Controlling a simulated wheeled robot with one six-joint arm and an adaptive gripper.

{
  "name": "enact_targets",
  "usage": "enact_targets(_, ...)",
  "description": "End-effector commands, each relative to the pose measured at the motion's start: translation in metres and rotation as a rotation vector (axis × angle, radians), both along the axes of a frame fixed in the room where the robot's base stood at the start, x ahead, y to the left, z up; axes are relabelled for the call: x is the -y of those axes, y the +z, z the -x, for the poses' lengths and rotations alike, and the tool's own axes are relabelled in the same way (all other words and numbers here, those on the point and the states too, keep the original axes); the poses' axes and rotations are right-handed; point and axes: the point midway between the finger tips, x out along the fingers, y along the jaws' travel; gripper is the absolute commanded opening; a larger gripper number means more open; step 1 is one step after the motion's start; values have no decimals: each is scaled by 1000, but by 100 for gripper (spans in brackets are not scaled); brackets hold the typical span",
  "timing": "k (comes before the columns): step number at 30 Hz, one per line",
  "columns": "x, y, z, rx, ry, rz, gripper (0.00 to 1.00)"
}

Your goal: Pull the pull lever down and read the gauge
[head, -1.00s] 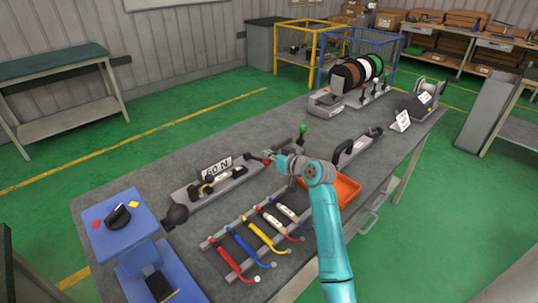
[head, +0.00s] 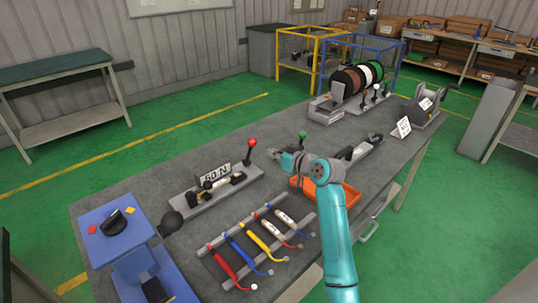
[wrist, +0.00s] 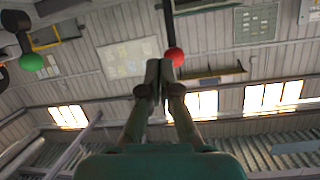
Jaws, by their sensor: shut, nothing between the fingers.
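A lever with a red ball knob (head: 251,143) stands nearly upright at the right end of a grey test device (head: 205,202) in the head view. The device bears a sign reading "50 N" (head: 215,174); no gauge reading can be made out. My gripper (head: 277,184) is just right of this lever, apart from it. In the wrist view, my gripper's fingers (wrist: 158,75) are together and empty. The red knob (wrist: 175,57) shows just beyond their tips, to the right. A second lever with a green knob (head: 302,134) stands behind my gripper; its knob (wrist: 32,61) shows at left in the wrist view.
Several coloured-handled tools lie on a rack (head: 222,266) in front. An orange tray (head: 345,200) is partly hidden by my arm. A blue device (head: 115,240) stands at the left, and cable spools (head: 372,75) stand at the back. The bench (head: 130,190) is clear behind the test device.

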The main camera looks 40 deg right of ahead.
Motion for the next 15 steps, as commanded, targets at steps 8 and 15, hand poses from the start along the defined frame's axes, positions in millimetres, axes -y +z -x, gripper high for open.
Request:
enact_targets(8,-1,10,44,3,-1,1,0)
enact_targets(15,-2,13,56,3,1,1,0)
